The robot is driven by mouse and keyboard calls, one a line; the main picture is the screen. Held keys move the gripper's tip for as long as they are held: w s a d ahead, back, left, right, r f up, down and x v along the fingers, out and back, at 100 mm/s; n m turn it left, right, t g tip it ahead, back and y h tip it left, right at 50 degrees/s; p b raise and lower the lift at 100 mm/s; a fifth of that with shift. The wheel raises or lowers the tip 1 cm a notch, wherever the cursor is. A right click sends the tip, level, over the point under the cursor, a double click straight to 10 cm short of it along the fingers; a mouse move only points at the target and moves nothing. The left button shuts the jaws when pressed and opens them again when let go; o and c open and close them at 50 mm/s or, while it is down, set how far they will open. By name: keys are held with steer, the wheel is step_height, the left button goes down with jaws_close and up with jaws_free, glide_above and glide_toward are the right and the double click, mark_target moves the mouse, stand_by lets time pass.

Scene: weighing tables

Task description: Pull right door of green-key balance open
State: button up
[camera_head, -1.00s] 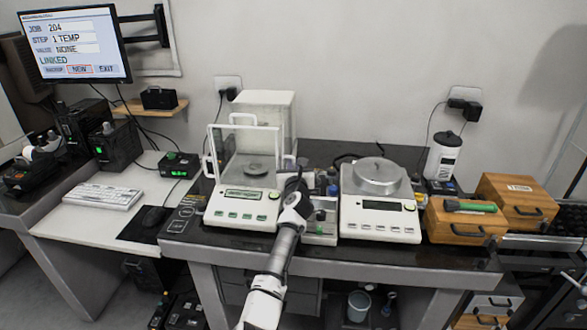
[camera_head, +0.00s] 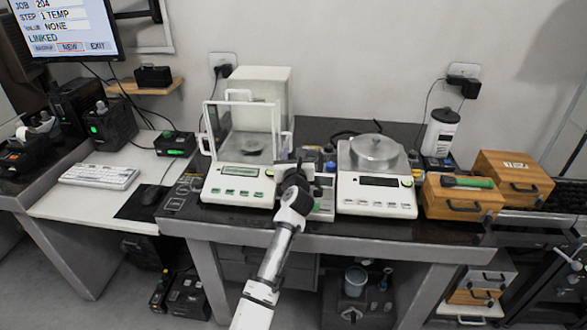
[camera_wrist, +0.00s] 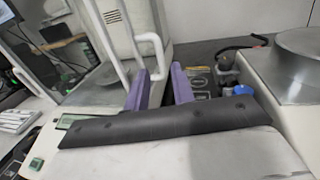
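The green-key balance (camera_head: 240,184) stands at the left of the dark bench, with a glass draft shield (camera_head: 242,130) and a pan inside. Its right side has a white door handle (camera_head: 287,139), which also shows as a white bar (camera_wrist: 149,38) in the wrist view. My gripper (camera_wrist: 161,84) is at the balance's front right corner, with two purple fingers apart. The lower end of the handle bar comes down close to the fingers, seemingly between them; contact cannot be told. In the head view my gripper's fingertips are hidden behind my wrist.
A second balance (camera_head: 376,195) with a round steel pan (camera_head: 375,153) stands close on the right. Small bottles (camera_wrist: 226,63) stand between the balances. Wooden boxes (camera_head: 458,204) and a white bottle (camera_head: 441,132) are farther right. A keyboard (camera_head: 99,176) lies on the left desk.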

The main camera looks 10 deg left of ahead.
steer(key=s+d+b, duration=0.1)
steer(key=s, duration=0.5)
steer(key=shift+s, duration=0.2)
steer(key=shift+d, duration=0.1)
